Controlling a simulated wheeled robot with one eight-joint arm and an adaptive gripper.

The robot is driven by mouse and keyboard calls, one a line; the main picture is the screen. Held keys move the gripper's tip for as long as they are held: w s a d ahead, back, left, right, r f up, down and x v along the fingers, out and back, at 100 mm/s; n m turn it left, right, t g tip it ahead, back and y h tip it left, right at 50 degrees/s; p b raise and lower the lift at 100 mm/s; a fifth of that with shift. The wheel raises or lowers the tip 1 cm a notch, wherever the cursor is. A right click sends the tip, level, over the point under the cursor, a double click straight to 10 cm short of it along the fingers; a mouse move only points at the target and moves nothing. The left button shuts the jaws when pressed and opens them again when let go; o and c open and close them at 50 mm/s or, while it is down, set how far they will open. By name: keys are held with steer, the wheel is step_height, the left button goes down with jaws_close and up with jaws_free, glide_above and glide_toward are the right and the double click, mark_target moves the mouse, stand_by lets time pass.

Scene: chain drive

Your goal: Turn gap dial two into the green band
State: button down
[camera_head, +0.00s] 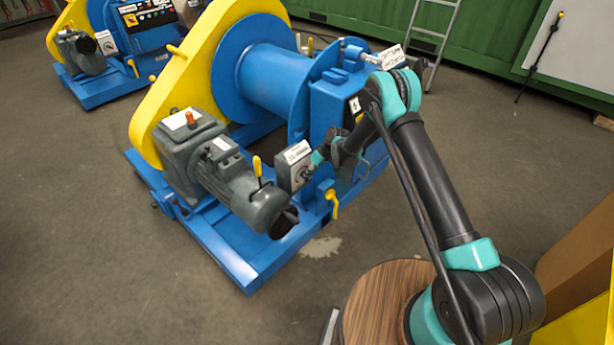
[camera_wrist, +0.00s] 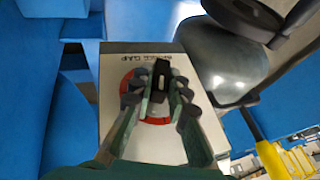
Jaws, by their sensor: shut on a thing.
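The gap dial's pale box (camera_head: 292,166) stands on the near side of the blue winch, above its base. In the wrist view, the dial's white face plate (camera_wrist: 115,70) carries lettering that ends in "GAP". A black knob (camera_wrist: 161,72) with a white mark sits over a red area (camera_wrist: 127,82) of the dial. My gripper (camera_wrist: 158,88) is shut on the knob, one finger on each side. In the head view, my gripper (camera_head: 311,171) reaches the box from the right. I cannot see a green band; the fingers cover part of the dial.
A grey motor (camera_head: 235,185) with a yellow lever (camera_head: 257,167) stands left of the dial. A yellow handle (camera_head: 332,203) hangs below my gripper. The blue drum (camera_head: 268,80) is behind. Open floor lies in front of the winch base.

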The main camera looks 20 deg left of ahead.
steer(key=t, duration=0.1)
steer(key=t+h, duration=0.1)
steer(key=t, duration=0.1)
steer(key=n+t+h, duration=0.1)
steer(key=t, duration=0.1)
steer(key=shift+s+a, duration=0.15)
steer(key=shift+s, duration=0.25)
steer(key=t+h, duration=0.1)
steer(key=t, duration=0.1)
steer(key=shift+s+a+n+t, duration=0.1)
steer(key=shift+n+t, duration=0.3)
steer(key=shift+f+n+t+h, duration=0.1)
steer(key=shift+n+t+h, duration=0.4)
steer(key=shift+t, duration=1.2)
steer(key=c, duration=1.5)
jaws_free()
step_height(320, 180, up, 10)
